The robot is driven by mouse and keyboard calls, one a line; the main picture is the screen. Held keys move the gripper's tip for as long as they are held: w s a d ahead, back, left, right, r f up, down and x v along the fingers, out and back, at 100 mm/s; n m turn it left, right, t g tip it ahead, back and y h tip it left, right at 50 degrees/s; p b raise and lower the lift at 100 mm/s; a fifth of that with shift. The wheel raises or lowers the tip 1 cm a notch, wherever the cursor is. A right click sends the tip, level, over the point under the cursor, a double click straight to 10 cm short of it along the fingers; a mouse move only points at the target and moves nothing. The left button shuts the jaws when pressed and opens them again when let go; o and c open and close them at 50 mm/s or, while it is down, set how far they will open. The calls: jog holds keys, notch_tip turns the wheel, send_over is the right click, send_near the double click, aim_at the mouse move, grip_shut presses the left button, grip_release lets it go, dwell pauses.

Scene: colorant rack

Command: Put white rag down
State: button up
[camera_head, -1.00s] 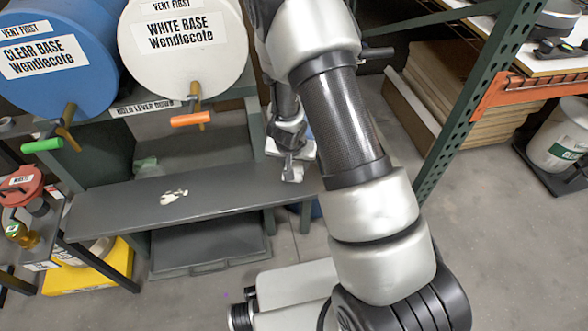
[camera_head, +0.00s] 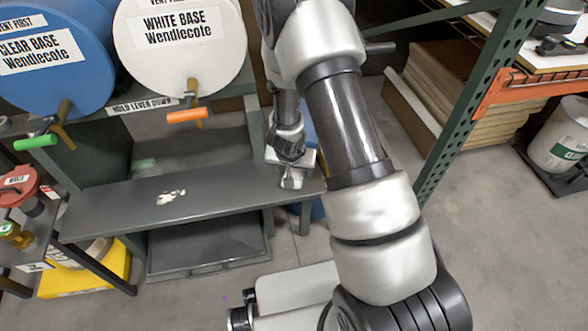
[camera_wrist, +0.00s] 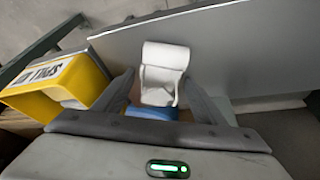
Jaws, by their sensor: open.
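The white rag (camera_wrist: 164,56) shows in the wrist view as a folded white piece between my two fingers, close to the edge of the dark grey shelf. A blue thing (camera_wrist: 152,113) lies just below it. My gripper (camera_wrist: 159,84) is open, one finger on each side of the rag; I cannot tell whether either finger touches it. In the head view my gripper (camera_head: 291,177) is small, at the right end of the grey shelf (camera_head: 225,187), and the rag cannot be told apart there.
A yellow bin (camera_wrist: 78,83) is left of my gripper in the wrist view. A green rack post (camera_head: 470,115) stands right of my arm.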

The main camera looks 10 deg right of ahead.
jog(key=s+a+r+n+y+p, duration=0.1)
jog(key=s+a+r+p, duration=0.15)
jog(key=r, duration=0.85)
jog(key=s+a+r+n+t+y+p, duration=0.15)
jog(key=s+r, duration=0.25)
jog(key=r, duration=0.8)
jog(key=s+a+r+y+p, duration=0.2)
jog(key=s+a+r, duration=0.1)
jog(key=r, duration=0.8)
jog(key=s+d+r+n+h, duration=0.1)
jog(key=s+d+r, duration=0.2)
jog(key=s+r, duration=0.2)
jog(key=s+d+r+n+h, duration=0.1)
jog(key=s+d+r, duration=0.3)
jog(key=s, duration=0.6)
jog(key=shift+d+r+h, duration=0.15)
jog(key=shift+r+h, duration=0.2)
jog(key=shift+r, duration=0.4)
